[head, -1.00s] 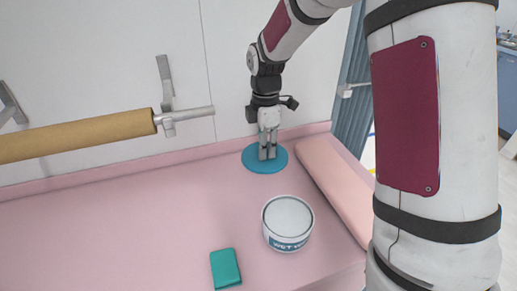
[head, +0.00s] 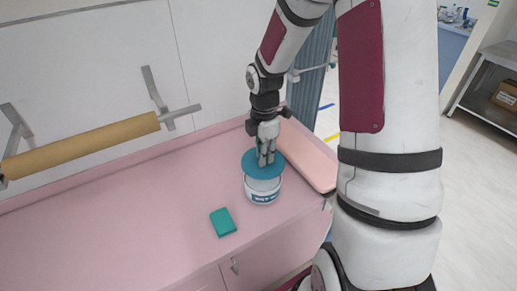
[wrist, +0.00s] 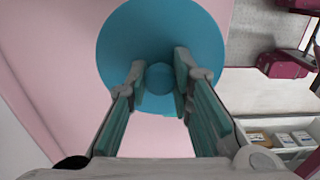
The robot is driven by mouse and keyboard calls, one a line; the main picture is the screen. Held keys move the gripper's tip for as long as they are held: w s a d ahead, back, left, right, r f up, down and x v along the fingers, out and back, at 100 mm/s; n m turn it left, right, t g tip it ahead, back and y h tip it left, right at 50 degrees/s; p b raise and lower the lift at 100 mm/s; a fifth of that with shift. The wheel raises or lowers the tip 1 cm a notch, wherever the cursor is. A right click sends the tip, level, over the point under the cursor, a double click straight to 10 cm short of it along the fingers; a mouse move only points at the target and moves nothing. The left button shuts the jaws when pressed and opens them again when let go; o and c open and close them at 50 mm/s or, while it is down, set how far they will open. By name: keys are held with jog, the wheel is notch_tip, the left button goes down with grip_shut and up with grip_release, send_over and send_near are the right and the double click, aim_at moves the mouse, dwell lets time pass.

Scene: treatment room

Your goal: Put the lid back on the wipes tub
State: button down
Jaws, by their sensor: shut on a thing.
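The round blue lid (head: 253,165) is in my gripper (head: 266,160), whose fingers are shut on the knob in its middle. In the wrist view the lid (wrist: 160,30) is seen from above, with the knob (wrist: 160,80) between the fingertips (wrist: 160,76). The white wipes tub (head: 262,197) stands upright on the pink counter, directly below the lid in the head view. The lid looks roughly level and covers the tub's far part. Part of the tub's pale top shows under the lid's near edge. I cannot tell whether they touch.
A teal box (head: 223,222) lies on the counter (head: 130,215) left of the tub. A pink padded cushion (head: 307,160) lies along the right edge. A paper roll (head: 85,145) hangs on the wall. The counter's left part is clear.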

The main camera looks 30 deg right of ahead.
jog(key=shift+w+f+b, duration=0.2)
jog(key=shift+f+b, duration=1)
jog(key=shift+f, duration=0.75)
jog(key=shift+s+f, duration=0.1)
jog(key=shift+f, duration=1)
jog(key=shift+f+p, duration=0.15)
jog(key=shift+p, duration=0.45)
dwell(1.3)
jog(key=c, duration=0.9)
grip_release()
jog(key=shift+o, duration=0.2)
jog(key=shift+r+p, duration=1.85)
jog(key=shift+r, duration=1.65)
